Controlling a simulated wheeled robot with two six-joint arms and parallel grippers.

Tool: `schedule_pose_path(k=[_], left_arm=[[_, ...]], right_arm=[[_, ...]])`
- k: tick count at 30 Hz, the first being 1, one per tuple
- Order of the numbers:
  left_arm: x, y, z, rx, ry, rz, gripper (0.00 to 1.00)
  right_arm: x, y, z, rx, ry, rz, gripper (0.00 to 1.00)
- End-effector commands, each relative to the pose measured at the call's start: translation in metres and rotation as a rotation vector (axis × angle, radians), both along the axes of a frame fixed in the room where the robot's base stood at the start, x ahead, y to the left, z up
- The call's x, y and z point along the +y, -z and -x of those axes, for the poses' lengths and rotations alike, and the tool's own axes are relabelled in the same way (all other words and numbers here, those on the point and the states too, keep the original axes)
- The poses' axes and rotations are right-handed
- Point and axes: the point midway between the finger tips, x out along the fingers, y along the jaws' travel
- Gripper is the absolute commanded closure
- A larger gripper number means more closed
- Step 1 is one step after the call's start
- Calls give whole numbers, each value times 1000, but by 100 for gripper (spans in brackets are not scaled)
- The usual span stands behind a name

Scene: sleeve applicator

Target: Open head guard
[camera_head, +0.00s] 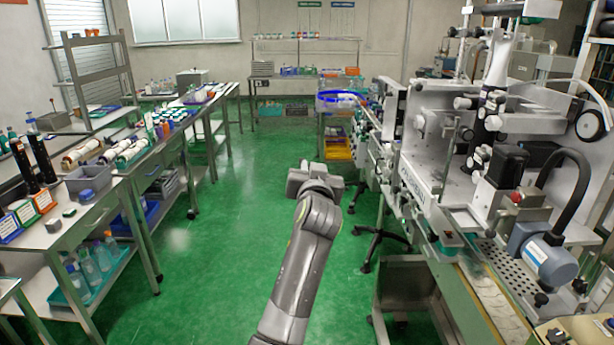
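The sleeve applicator (425,165) stands on the right, a large pale machine with rollers, a dark vertical column and a blue-grey motor (543,258). A narrow clear panel (449,150) seems to stand at its front face. I cannot tell for sure whether it is the head guard, or whether the guard is open or shut. One of my arms (309,235) rises from the bottom middle, apart from the machine and to its left in the picture. Its far end is a grey block over the floor. No gripper fingers show on it, and my other arm is not in view.
A bench (108,190) with bottles, trays and dark cylinders lines the left. A black-legged stool (378,235) stands close to the machine's left side. Shelves (284,84) with bins are at the back. The green floor (215,245) is clear in the middle aisle.

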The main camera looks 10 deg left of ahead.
Motion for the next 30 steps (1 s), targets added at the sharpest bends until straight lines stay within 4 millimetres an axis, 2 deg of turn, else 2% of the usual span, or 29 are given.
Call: schedule_pose_path(k=[13,14,18,30], left_arm=[[-1,-2,-1,-3,-5,0,100],[-1,-2,-1,-2,-6,0,73],[-1,-2,-1,-2,-5,0,55],[1,-1,-2,-1,-4,0,55]], right_arm=[[1,0,-4,-6,-1,-1,64],[1,0,-4,-6,-1,-1,64],[3,0,-4,-6,0,-3,64],[5,-1,-4,-6,1,-6,64]])
